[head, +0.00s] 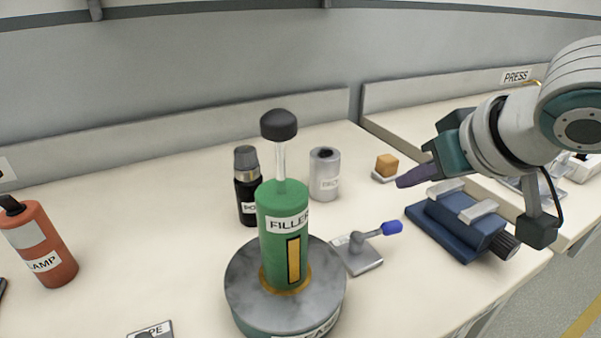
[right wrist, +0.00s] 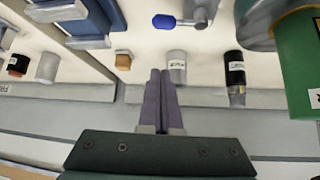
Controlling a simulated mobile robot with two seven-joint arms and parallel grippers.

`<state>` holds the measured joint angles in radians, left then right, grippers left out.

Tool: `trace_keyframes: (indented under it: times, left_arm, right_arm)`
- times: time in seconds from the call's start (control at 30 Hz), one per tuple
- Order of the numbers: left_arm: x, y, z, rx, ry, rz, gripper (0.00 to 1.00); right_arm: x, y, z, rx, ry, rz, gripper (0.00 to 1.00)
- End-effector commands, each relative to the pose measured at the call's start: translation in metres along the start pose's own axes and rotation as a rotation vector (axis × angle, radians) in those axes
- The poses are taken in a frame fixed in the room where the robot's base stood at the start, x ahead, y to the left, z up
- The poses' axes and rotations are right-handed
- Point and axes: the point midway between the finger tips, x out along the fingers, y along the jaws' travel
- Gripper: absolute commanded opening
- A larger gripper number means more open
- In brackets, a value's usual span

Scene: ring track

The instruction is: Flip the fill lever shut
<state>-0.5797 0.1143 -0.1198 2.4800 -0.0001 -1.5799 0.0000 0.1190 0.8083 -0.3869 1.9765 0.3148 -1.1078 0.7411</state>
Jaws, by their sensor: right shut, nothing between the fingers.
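The fill lever (head: 376,232) has a blue tip and a grey arm on a small grey base plate (head: 362,262), just right of the green filler (head: 284,240). The arm points right and slightly up, low over the plate. In the right wrist view the lever's blue tip (right wrist: 163,21) is near the top, beyond the fingertips. My right gripper (head: 402,182) is shut and empty, above and behind the lever, apart from it. It also shows in the right wrist view (right wrist: 160,75). My left gripper is not in view.
A blue vise (head: 455,228) stands right of the lever, under my right arm. Behind are a grey canister (head: 325,174), a black bottle (head: 246,190) and an orange block (head: 387,165). A red bottle (head: 40,245) stands at left. The bench front right of the filler is clear.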

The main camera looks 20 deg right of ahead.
Motion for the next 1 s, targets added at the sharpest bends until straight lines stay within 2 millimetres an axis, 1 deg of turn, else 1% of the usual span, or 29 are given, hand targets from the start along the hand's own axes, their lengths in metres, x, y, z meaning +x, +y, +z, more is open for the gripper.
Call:
trace_keyframes:
  times: [0.23, 0.37, 0.47, 0.7, 0.9, 0.93, 1.0]
  left_arm:
    - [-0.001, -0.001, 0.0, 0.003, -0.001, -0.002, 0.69]
    - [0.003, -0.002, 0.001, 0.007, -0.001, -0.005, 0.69]
    - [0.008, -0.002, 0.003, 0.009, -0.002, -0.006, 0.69]
    - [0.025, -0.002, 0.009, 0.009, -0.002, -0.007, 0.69]
    - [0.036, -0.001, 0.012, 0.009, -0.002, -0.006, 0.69]
    - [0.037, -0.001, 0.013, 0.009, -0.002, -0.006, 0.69]
    - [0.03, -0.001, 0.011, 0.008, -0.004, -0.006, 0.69]
  right_arm:
    - [0.0, 0.0, 0.0, 0.0, 0.0, 0.0, 0.0]
    - [0.009, 0.0, 0.0, 0.002, 0.0, -0.001, 0.0]
    - [0.023, 0.0, 0.001, 0.002, 0.0, 0.001, 0.0]
    - [0.07, -0.001, 0.002, 0.003, -0.001, 0.0, 0.0]
    - [0.101, 0.0, 0.001, 0.001, 0.0, 0.001, 0.0]
    - [0.104, -0.001, 0.001, 0.001, 0.0, 0.0, 0.0]
    - [0.092, 0.0, 0.011, -0.004, -0.004, -0.001, 0.0]
